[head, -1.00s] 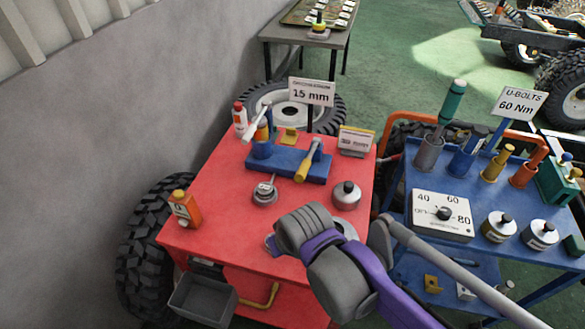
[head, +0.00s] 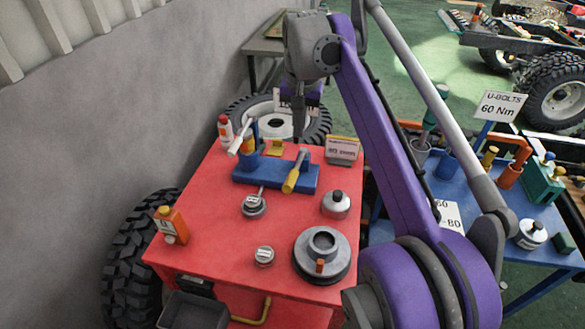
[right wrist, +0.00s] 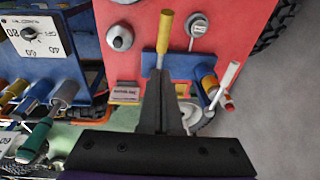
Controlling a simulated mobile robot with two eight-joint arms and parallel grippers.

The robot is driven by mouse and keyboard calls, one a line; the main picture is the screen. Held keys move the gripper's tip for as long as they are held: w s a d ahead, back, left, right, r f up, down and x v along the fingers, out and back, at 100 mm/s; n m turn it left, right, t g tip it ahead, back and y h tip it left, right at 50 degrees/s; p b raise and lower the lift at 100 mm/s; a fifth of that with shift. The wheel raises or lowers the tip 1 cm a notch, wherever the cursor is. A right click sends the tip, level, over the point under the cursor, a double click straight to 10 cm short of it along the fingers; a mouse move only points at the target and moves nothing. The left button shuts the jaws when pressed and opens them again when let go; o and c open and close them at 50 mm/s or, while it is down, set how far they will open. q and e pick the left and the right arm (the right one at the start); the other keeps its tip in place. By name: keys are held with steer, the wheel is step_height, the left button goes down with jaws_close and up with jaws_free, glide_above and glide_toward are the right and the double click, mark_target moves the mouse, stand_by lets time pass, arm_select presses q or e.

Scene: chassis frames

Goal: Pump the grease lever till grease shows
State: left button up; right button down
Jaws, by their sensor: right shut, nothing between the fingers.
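A blue base (head: 262,176) stands on the red cabinet top. It carries a grey lever with a yellow handle (head: 291,182), tilted toward the front. A blue cylinder with a tilted white-handled lever (head: 240,137) is at its left end. I cannot tell which is the grease lever. My right gripper (head: 299,137) points down above the back of the base, shut and empty. In the right wrist view its fingers (right wrist: 159,72) overlap the yellow-handled lever (right wrist: 165,30); contact is unclear. No grease is visible. My left gripper is not in view.
A blue tool table (head: 540,205) is at right.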

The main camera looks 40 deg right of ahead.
steer(key=shift+f, duration=0.1)
steer(key=b, duration=0.1)
glide_above(292, 176)
steer(key=d, duration=0.1)
step_height(292, 176, down, 10)
steer(key=shift+s+d+f, duration=0.1)
steer(key=shift+s, duration=0.05)
steer(key=shift+a+f, duration=0.25)
steer(key=shift+f, duration=0.3)
steer(key=shift+a+f, duration=0.25)
steer(key=shift+f, duration=0.25)
steer(key=shift+s+a+f, duration=0.1)
steer(key=shift+a+f, duration=0.15)
steer(key=shift+f, duration=0.3)
